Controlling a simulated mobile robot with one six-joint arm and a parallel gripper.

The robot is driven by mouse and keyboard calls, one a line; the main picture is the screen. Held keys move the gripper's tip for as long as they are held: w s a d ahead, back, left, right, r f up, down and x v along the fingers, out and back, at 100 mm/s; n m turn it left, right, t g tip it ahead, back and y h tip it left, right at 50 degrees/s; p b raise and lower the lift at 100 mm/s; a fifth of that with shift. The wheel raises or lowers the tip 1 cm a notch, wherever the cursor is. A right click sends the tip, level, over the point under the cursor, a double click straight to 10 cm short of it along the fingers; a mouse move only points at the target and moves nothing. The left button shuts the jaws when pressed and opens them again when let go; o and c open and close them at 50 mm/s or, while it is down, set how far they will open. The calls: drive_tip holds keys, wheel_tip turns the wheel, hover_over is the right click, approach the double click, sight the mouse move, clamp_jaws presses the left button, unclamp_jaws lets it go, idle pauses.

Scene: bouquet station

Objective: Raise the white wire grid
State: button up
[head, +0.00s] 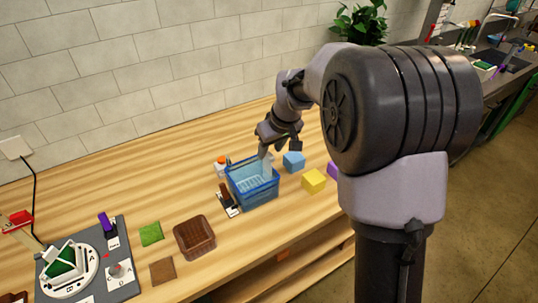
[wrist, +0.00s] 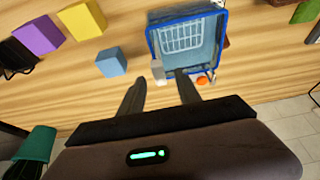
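The white wire grid (wrist: 183,38) lies inside the blue bin; in the head view it shows as pale bars (head: 252,186). The blue bin (wrist: 223,35) is open-topped and also shows in the head view (head: 240,191). A pale grey upright piece (wrist: 157,69) stands at the bin's edge and shows below my gripper in the head view (head: 266,166); I cannot tell whether it belongs to the grid. My gripper (wrist: 162,77) has its fingers apart, with the grey piece seen between and beyond the tips. I cannot tell whether they touch it. It also shows in the head view (head: 267,146).
A blue cube (head: 294,161), yellow cube (head: 313,181) and purple cube (head: 333,170) lie right of the bin. An orange-capped bottle (head: 221,166) stands behind it. A brown basket (head: 195,238) and green mat (head: 151,233) lie to the left. The wall is behind.

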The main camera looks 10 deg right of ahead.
drive_tip(key=shift+x, duration=1.1)
drive_tip(key=shift+w, duration=0.1)
clamp_jaws()
idle(0.5)
